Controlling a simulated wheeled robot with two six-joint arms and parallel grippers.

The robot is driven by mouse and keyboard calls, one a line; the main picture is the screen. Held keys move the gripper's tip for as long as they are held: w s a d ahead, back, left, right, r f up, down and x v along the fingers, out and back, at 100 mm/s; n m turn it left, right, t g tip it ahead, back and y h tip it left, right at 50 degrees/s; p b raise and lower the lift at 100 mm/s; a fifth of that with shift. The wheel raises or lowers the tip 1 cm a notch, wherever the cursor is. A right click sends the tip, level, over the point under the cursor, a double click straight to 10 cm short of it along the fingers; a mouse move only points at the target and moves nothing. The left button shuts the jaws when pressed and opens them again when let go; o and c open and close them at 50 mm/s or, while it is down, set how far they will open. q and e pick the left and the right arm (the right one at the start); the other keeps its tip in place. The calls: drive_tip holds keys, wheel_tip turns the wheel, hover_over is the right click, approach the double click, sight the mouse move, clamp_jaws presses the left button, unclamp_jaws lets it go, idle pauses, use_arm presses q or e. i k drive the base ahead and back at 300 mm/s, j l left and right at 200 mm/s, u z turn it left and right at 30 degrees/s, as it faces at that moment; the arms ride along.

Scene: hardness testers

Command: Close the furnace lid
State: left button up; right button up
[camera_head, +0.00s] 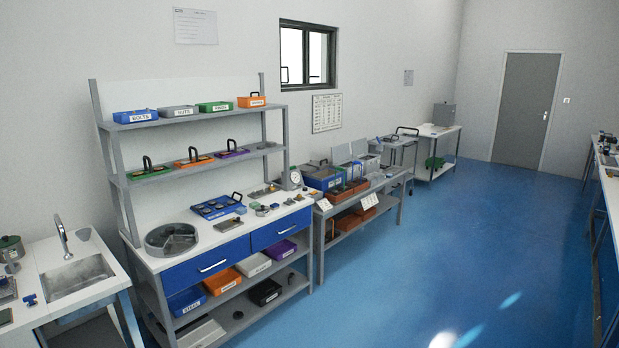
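Neither of my grippers is in view. I cannot tell for certain which thing is the furnace. A grey box (444,114) stands on the white table at the far end of the left wall; it is too small to tell whether it has a lid. Nearer, grey panels (341,154) stand raised behind the boxes on the low table, and they look like open lids. A round green pot (11,248) with something on top sits at the left edge.
A workbench (210,254) with blue drawers, shelves and several labelled trays runs along the left wall. A sink (76,275) is at the near left. The blue floor (430,240) is clear toward the grey door (526,110). Another table (609,190) lines the right edge.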

sight(311, 168)
drive_tip(key=i+j+z, duration=0.1)
drive_tip(key=i+z, duration=0.2)
drive_tip(key=i, duration=0.15)
drive_tip(key=i+j+z, duration=0.15)
drive_tip(key=i+z, duration=0.2)
drive_tip(key=i+l+z, duration=0.1)
drive_tip(key=i+z, duration=0.25)
drive_tip(key=i, duration=0.4)
drive_tip(key=i+z, duration=0.4)
drive_tip(key=i, duration=0.3)
drive_tip(key=i+j+u, duration=0.1)
drive_tip(key=i+u, duration=0.25)
drive_tip(key=i, duration=0.3)
drive_tip(key=i+u, duration=0.3)
drive_tip(key=i, duration=0.35)
drive_tip(key=i+l+u, duration=0.35)
drive_tip(key=i, duration=0.25)
drive_tip(key=i+j+u, duration=0.1)
drive_tip(key=i+u, duration=0.2)
drive_tip(key=i, duration=0.25)
drive_tip(key=i+u, duration=0.3)
drive_tip(key=i, duration=0.25)
drive_tip(key=i+l+u, duration=0.25)
drive_tip(key=i, duration=0.3)
drive_tip(key=i+u, duration=0.7)
drive_tip(key=i+l+u, duration=0.15)
drive_tip(key=u, duration=0.2)
